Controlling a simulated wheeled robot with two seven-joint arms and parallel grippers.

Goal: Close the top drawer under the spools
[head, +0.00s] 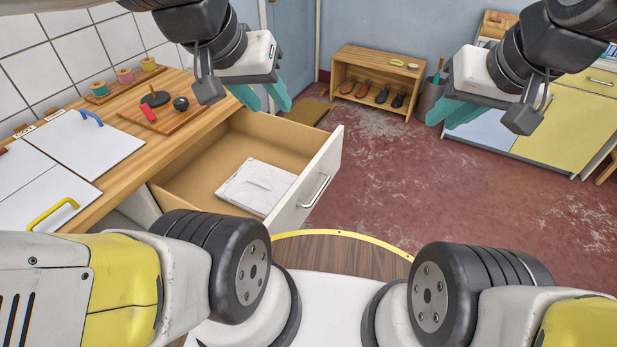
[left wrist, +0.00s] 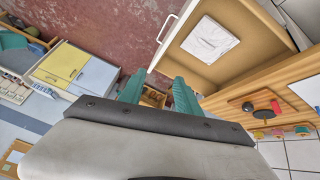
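The drawer (head: 318,172) stands pulled out from under the wooden counter, with a pale front and a metal bar handle (head: 314,190). It also shows in the left wrist view (left wrist: 246,70). A white, flat, marbled item (head: 256,186) lies inside it. Several spools (head: 124,75) stand on a small wooden rack at the back of the counter. My left gripper (head: 268,104) is open and empty, above the drawer's far side and apart from it. My right gripper (head: 462,113) is far to the right over the floor; its finger gap is not clear.
A wooden board (head: 168,120) with dark and red knobbed items lies on the counter near white lids (head: 85,140) with blue and yellow handles. A shoe rack (head: 375,82) stands at the back wall, and a yellow cabinet (head: 570,115) at right. The red floor (head: 420,190) before the drawer is clear.

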